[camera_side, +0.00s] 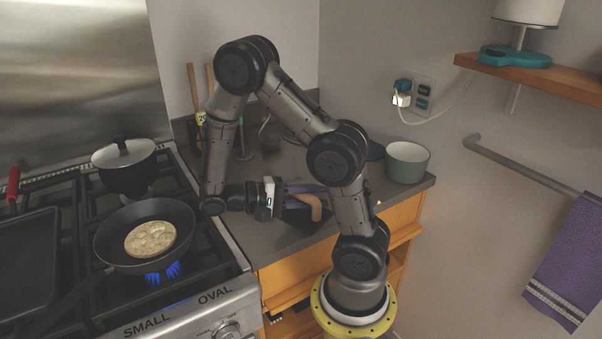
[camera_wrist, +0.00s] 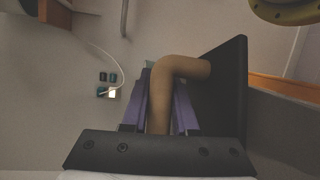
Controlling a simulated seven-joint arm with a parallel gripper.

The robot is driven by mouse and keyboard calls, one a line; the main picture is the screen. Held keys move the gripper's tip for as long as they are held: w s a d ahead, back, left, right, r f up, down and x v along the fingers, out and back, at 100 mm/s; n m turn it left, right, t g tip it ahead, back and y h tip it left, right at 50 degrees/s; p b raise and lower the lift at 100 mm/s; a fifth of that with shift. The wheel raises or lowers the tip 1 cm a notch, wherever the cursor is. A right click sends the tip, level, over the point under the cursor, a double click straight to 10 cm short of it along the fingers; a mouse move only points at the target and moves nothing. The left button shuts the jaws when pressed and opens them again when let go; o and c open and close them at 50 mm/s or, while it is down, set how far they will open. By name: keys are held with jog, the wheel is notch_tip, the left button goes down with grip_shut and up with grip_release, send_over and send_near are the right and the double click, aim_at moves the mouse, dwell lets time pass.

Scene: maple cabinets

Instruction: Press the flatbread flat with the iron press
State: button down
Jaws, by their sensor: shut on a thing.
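The flatbread (camera_side: 150,239) is a pale, round, lightly browned disc lying in the black frying pan (camera_side: 104,245) on the stove, above a lit blue flame. The iron press (camera_side: 300,219) is a dark plate with a tan, bent handle (camera_side: 314,206). It is at the counter, right of the stove; whether it touches the counter is not clear. My gripper (camera_side: 304,189), with purple fingers, is shut on the handle. In the wrist view the handle (camera_wrist: 160,98) sits between the fingers, and the press's dark plate (camera_wrist: 228,90) shows at the right.
A lidded black pot (camera_side: 125,170) stands behind the pan, and a griddle (camera_side: 24,262) lies at the left of the stove. Utensils (camera_side: 195,95) stand at the back of the counter. A pale green bowl (camera_side: 406,163) stands at the counter's right end.

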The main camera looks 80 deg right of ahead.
jog(key=a+m+y, duration=0.2)
jog(key=a+m+g+y, duration=0.1)
jog(key=a+m+y, duration=0.1)
jog(key=a+y, duration=0.1)
jog(key=s+a+f+m+y, duration=0.1)
jog(key=a+m+y, duration=0.1)
jog(key=y, duration=0.1)
jog(key=shift+a+f+g, duration=0.1)
jog(key=shift+a+g, duration=0.05)
jog(key=shift+g, duration=0.25)
jog(key=w+a+r+m+t+y, duration=0.3)
jog(key=w+a+m+t+y, duration=0.75)
jog(key=a+m+y, duration=0.45)
notch_tip(320, 180, up, 10)
jog(key=m+t+h, duration=0.3)
jog(key=m+t, duration=0.7)
jog(key=t, duration=0.6)
send_over(134, 244)
jog(key=shift+w+f, duration=0.2)
jog(key=shift+f, duration=4.75)
jog(key=shift+f, duration=0.8)
jog(key=shift+s+f, duration=0.15)
jog(key=shift+f, duration=0.2)
